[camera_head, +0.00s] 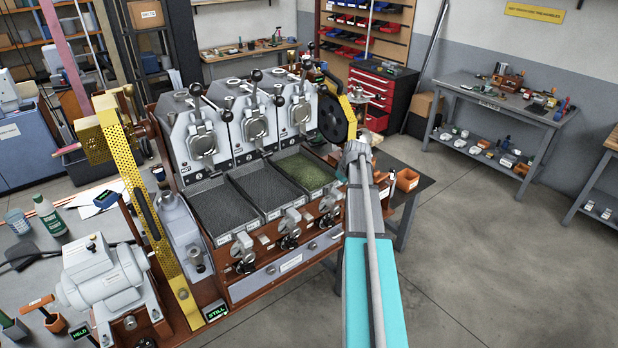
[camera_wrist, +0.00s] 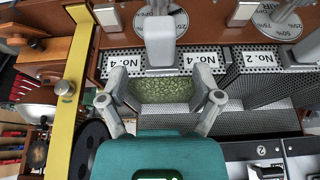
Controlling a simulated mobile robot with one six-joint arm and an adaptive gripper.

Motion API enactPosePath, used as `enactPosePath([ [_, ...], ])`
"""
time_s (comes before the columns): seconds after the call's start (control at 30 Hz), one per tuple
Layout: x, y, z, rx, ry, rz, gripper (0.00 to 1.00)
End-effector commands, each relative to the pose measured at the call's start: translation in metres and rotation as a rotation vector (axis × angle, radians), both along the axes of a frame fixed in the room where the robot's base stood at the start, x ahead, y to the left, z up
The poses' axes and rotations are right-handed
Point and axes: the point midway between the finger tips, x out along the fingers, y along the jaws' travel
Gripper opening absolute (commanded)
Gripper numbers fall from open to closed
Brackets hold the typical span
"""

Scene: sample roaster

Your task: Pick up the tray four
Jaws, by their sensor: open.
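The tray four (camera_wrist: 145,92) shows in the wrist view as a perforated tray with green beans in it. A "No. 4" card (camera_wrist: 187,59) sits on its front beside a pale grey handle (camera_wrist: 160,45). In the head view the green-filled tray (camera_head: 305,172) is the rightmost of three in the roaster. My gripper (camera_wrist: 160,77) is open in the wrist view, its fingers spread to either side of the handle, with nothing held. Whether the fingers touch the tray I cannot tell.
Two dark trays (camera_head: 222,210) lie left of the green one. A "No. 2" card (camera_wrist: 262,58) is on the neighbouring tray. A black wheel (camera_head: 332,118) with a yellow guard stands close by my arm. A grey bench (camera_head: 480,95) is at the right; the floor there is clear.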

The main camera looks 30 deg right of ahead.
Motion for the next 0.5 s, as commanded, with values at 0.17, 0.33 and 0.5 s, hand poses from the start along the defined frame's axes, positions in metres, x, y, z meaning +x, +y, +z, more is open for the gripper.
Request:
enactPosePath([
  [0.17,0.002,0.0,-0.006,0.0,0.0,0.0,0.83],
  [0.33,0.006,0.001,-0.017,0.0,0.0,0.001,0.83],
  [0.5,0.012,0.002,-0.031,0.0,0.0,0.001,0.83],
])
